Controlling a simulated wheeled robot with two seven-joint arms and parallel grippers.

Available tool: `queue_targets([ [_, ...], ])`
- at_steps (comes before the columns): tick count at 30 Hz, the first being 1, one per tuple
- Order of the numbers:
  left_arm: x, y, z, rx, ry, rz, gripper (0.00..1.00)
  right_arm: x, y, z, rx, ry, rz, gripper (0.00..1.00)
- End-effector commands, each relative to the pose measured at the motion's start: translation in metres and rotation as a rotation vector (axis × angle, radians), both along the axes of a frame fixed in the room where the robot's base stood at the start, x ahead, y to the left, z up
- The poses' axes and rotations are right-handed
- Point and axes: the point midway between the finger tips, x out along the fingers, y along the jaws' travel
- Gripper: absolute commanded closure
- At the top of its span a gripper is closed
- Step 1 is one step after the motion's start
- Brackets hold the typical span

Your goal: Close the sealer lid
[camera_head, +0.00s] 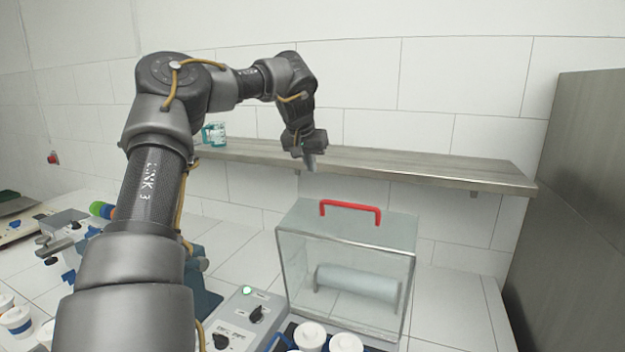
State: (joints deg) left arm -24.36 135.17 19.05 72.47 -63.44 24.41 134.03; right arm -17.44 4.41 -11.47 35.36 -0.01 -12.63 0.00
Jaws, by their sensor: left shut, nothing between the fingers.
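A clear box-shaped cover (395,262) with a red handle (350,206) on its top stands right of centre. It looks like the sealer lid, but I cannot tell for sure whether it is open or shut. A pale roll (357,284) shows through its front panel. My left gripper (309,161) is shut and empty, pointing down. In the picture it is above and a little left of the red handle, apart from it. My right gripper is not in view.
A metal wall shelf (420,165) runs behind my left gripper, with a small teal-and-white container (214,133) on it. A grey control box (235,325) with black knobs and white-lidded cups (310,334) are in front of the cover. A steel cabinet (575,200) stands at right.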

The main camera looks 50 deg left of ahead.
Motion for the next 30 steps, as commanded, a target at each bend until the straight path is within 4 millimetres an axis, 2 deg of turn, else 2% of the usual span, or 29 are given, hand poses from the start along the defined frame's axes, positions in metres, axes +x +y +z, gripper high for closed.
queue_targets([
  [5,0.012,0.007,-0.024,-0.002,0.006,0.000,1.00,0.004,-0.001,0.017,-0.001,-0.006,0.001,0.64],
  [14,0.039,0.023,-0.080,-0.001,0.006,0.002,1.00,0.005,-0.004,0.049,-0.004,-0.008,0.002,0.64],
  [21,0.013,0.008,-0.081,-0.003,0.001,0.001,1.00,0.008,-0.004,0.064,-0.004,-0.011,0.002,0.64],
  [30,0.004,0.003,-0.086,-0.001,0.001,0.001,1.00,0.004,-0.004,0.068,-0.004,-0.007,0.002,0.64],
])
